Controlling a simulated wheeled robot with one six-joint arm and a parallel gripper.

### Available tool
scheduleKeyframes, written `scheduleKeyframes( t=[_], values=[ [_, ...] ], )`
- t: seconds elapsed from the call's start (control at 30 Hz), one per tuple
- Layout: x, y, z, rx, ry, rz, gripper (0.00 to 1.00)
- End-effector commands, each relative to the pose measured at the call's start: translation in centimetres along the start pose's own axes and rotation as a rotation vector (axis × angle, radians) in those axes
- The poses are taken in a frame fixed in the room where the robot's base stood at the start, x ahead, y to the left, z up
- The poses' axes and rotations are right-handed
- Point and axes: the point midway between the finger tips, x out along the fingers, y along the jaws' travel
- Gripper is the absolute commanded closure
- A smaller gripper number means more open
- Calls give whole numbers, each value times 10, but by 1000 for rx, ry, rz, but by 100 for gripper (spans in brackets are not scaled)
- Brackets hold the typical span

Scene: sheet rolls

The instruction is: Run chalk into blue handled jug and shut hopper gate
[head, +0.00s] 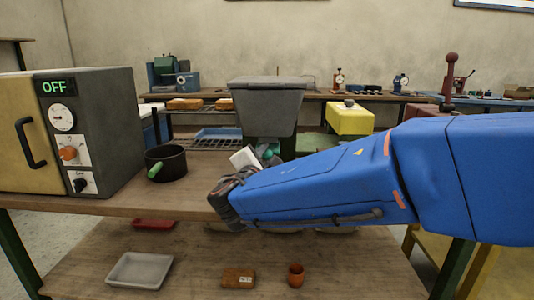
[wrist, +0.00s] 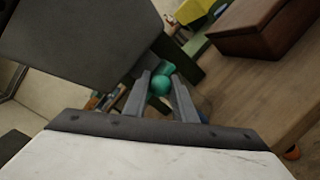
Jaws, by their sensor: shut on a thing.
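The grey hopper (head: 267,108) stands on the bench in the head view, above a dark green stand. It fills the upper left of the wrist view (wrist: 75,40). My gripper (wrist: 161,92) is shut on this knob, one grey finger on each side. In the head view my gripper (head: 266,153) is under the hopper's lower front, partly hidden by my blue arm. The gate plate itself cannot be made out. I see no blue-handled jug and no chalk; my arm hides part of the bench.
A dark pot with a green handle (head: 167,163) and an oven reading OFF (head: 100,130) stand to the left. A yellow box (head: 350,120) stands right of the hopper. A brown box (wrist: 258,28) shows in the wrist view. The lower shelf holds a pale tray (head: 140,270).

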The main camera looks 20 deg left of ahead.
Motion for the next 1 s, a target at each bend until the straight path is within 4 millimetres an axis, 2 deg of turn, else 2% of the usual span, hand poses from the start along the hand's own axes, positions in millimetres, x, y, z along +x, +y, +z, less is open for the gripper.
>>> scheduleKeyframes(
  t=[0.1, 0.3, 0.33, 0.4, 0.77, 0.87, 1.0],
  values=[
    [-10, -2, 1, -2, 1, -1, 100],
    [-9, -2, 1, -2, 1, -1, 100],
    [-9, -2, 1, -2, 1, -1, 74],
    [-9, -2, 1, -2, 1, -1, 57],
    [-12, -1, 1, -1, 1, 0, 57],
    [-20, -1, 1, -1, 2, 1, 57],
    [-43, -1, 1, -1, 3, 2, 57]
  ],
)
